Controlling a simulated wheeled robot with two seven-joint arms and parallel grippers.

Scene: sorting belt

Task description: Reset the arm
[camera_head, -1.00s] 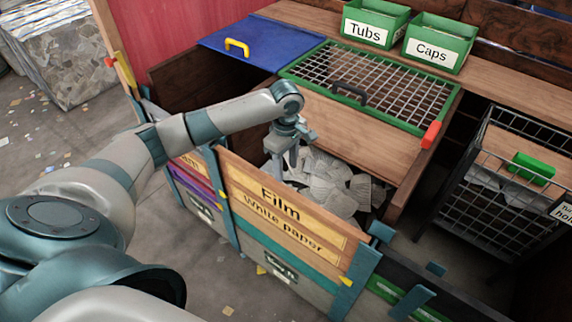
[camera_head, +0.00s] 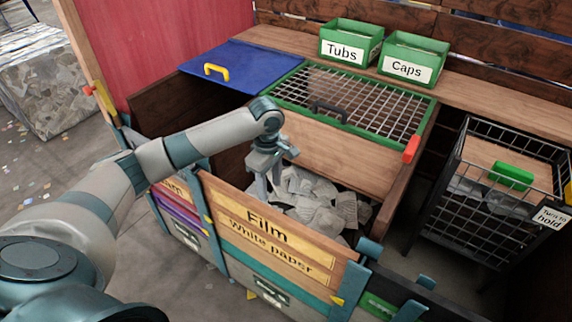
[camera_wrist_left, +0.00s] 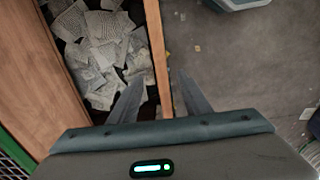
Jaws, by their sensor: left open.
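My left arm comes in from the left in the head view. Its grey gripper (camera_head: 268,186) points down, open, close to the front board of the bin labelled Film and White paper (camera_head: 265,235). Crumpled white paper (camera_head: 325,205) lies in that bin, behind the board. In the left wrist view the two fingers (camera_wrist_left: 160,100) are apart with nothing held between them. The bin's wooden rim (camera_wrist_left: 157,50) runs up the picture between them. The height of the fingertips above the rim is hard to tell. My right gripper is not in view.
A mesh screen with a green frame (camera_head: 272,99) and a blue lid (camera_head: 240,60) lie behind the bin. Green Tubs (camera_head: 342,52) and Caps (camera_head: 407,69) boxes stand on the shelf. A wire cage (camera_head: 490,205) stands at right.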

